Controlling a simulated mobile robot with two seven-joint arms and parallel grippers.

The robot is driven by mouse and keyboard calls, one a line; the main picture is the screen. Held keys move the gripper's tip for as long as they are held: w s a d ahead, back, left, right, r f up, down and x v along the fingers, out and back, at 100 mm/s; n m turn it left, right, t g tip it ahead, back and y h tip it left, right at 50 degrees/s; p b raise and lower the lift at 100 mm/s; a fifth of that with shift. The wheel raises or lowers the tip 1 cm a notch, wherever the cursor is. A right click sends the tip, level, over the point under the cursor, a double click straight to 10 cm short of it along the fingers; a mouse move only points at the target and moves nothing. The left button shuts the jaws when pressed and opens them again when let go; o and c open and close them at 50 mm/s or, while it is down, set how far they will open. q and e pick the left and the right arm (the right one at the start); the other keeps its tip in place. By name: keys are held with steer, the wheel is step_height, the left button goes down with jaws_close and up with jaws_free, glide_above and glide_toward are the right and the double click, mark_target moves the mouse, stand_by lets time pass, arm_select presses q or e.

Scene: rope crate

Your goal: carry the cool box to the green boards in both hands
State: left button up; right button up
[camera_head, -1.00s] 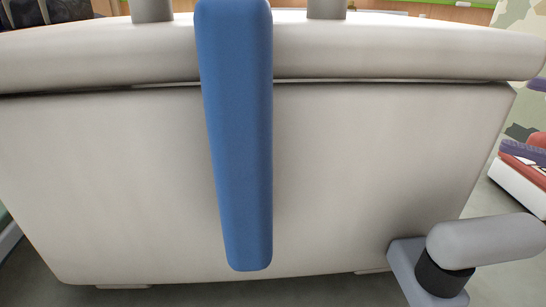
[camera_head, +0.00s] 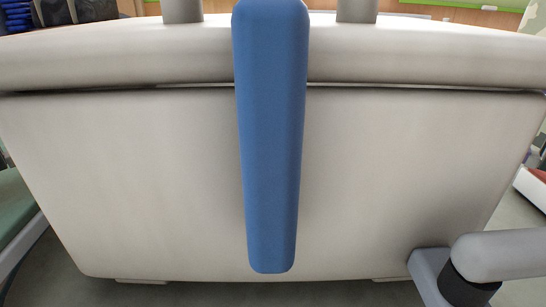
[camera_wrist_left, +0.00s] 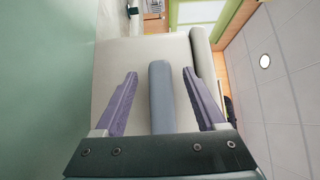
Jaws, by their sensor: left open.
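The cool box (camera_head: 390,170) is a large cream chest with a rounded lid (camera_head: 430,58). Its front fills most of the head view, with a blue strap-like latch (camera_head: 270,150) down the middle. Its cream wall (camera_wrist_left: 135,62) also shows in the left wrist view. There my left gripper (camera_wrist_left: 159,84) is open, with its two purple fingers on either side of a blue-grey bar (camera_wrist_left: 161,95) at the box. I see gaps between the bar and both fingers. My right gripper is not in view. I cannot identify the green boards for certain.
A green-topped slab with a pale edge (camera_head: 16,208) stands at the left of the head view. A dark patterned bag (camera_head: 75,10) is behind the box. Grey floor shows at the lower right. A green-framed panel (camera_wrist_left: 200,12) is far off in the wrist view.

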arm_select(q)
jaws_close()
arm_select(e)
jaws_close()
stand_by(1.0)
